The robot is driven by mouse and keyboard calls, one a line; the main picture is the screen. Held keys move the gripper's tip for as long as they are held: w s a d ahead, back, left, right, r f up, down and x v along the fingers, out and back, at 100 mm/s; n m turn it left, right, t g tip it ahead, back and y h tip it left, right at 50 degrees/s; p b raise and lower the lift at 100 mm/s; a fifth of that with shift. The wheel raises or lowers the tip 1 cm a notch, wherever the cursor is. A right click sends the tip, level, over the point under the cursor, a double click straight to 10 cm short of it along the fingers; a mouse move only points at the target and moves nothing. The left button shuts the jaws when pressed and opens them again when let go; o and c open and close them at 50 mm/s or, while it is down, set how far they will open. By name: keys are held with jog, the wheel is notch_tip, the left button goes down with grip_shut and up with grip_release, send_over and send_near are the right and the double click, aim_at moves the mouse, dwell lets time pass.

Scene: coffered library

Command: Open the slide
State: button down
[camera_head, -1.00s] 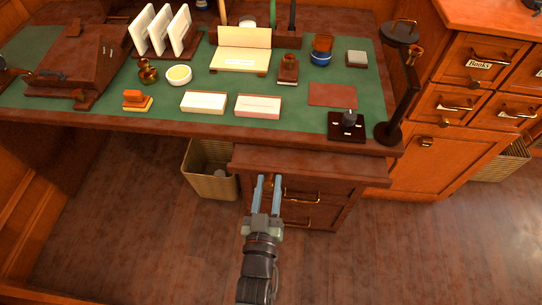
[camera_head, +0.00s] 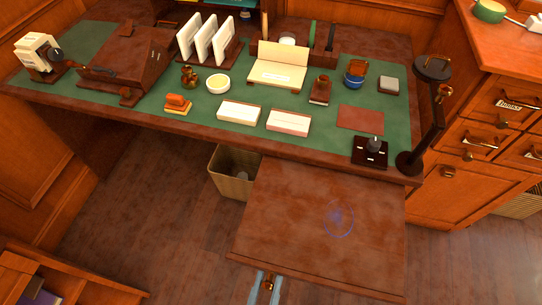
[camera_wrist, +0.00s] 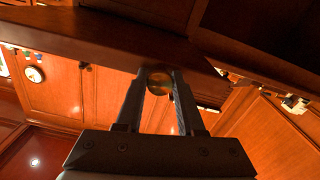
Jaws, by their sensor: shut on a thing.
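The slide (camera_head: 325,225) is a flat brown wooden board, pulled well out from under the desk top toward the front. A faint bluish ring mark shows on its upper face. My gripper (camera_head: 264,283) is at the slide's front edge, left of the middle, shut on a small brass knob (camera_head: 269,286). The wrist view shows the round knob (camera_wrist: 158,84) between my two fingers (camera_wrist: 160,74), under the slide's front edge (camera_wrist: 90,35). The slide's far end is hidden under the desk top.
The desk (camera_head: 130,104) has a green top with cards, a letter rack (camera_head: 208,40), an inkwell stand (camera_head: 370,152) and a dark lamp (camera_head: 433,70). A waste basket (camera_head: 232,173) stands beneath it. A cabinet (camera_head: 470,150) is at right. Floor is open at left.

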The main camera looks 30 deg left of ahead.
jog(key=shift+s+d+f, duration=0.1)
jog(key=shift+s, duration=0.1)
jog(key=c, duration=0.5)
grip_release()
jog(key=v, duration=1.3)
jog(key=shift+b, duration=0.35)
